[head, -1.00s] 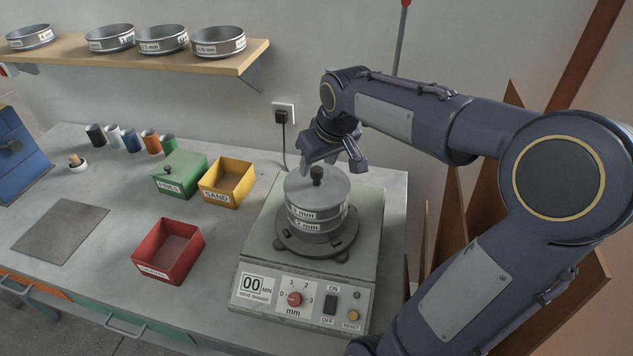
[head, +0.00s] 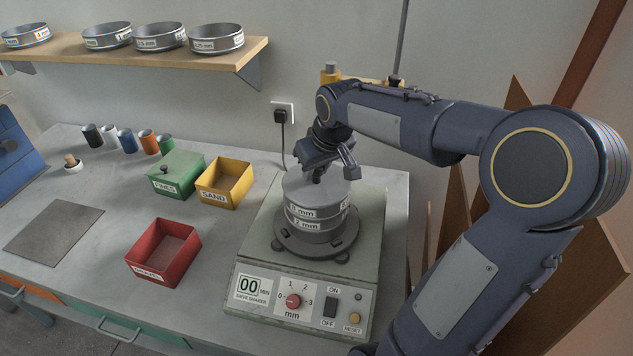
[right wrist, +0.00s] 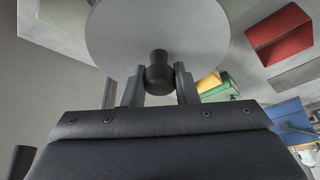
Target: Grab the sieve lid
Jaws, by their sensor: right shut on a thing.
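The sieve lid (head: 300,191) is a flat grey disc on top of the sieve stack (head: 318,215), which stands on the sieve shaker (head: 262,247). My right gripper (head: 320,174) is down at the middle of the lid and hides its knob in the head view. In the right wrist view the dark knob (right wrist: 158,76) sits between the two fingers (right wrist: 159,88), and the gripper is shut on it. The lid's disc (right wrist: 155,28) fills the top of that view. The lid looks level and still on the stack. My left gripper is not in view.
Left of the shaker are a yellow SAND bin (head: 226,184), a green lidded FINES bin (head: 176,176) and a red bin (head: 163,252). Several sieves stand on the wall shelf (head: 180,54). A grey mat (head: 53,232) and small jars lie farther left. Boards lean at the right.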

